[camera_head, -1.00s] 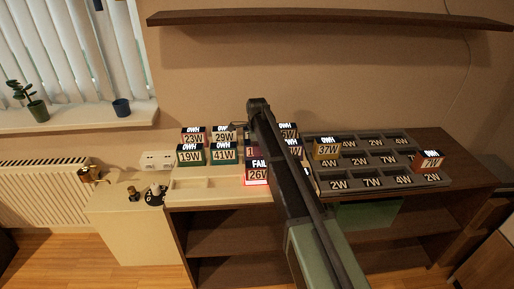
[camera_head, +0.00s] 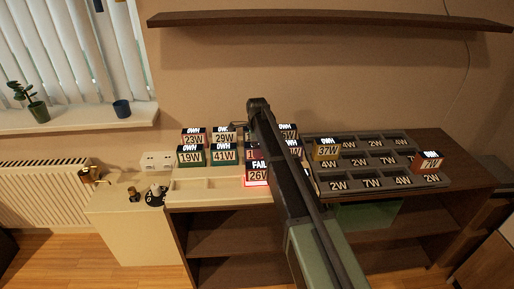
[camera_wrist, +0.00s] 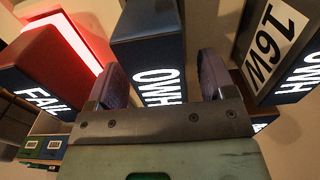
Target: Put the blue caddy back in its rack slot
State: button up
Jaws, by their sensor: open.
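In the wrist view, a blue caddy (camera_wrist: 150,25) with a lit "0WH" display stands between the two fingers of my gripper (camera_wrist: 163,78). The fingers are apart, one on each side of it; I cannot tell whether they touch it. In the head view my arm (camera_head: 290,185) covers the gripper and most of this spot, so the blue caddy cannot be made out there. The light rack (camera_head: 190,196) on the left holds several caddies. The dark rack (camera_head: 383,183) on the right has several bare slots with wattage labels.
A red caddy with a "FAIL" display (camera_wrist: 35,70) stands close left of the gripper in the wrist view, beside a glowing red edge. A caddy marked 16W (camera_wrist: 275,40) stands close on the right. An orange caddy (camera_head: 326,149) and a red-orange caddy (camera_head: 428,162) sit in the dark rack.

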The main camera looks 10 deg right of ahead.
notch_tip(320, 180, up, 10)
jog(key=p, duration=0.8)
jog(key=shift+p, duration=0.3)
jog(key=shift+f, duration=0.15)
notch_tip(320, 180, up, 7)
jog(key=p, duration=0.7)
jog(key=s+n, duration=1.9)
jog(key=s, duration=1.7)
jog(key=shift+s, duration=0.3)
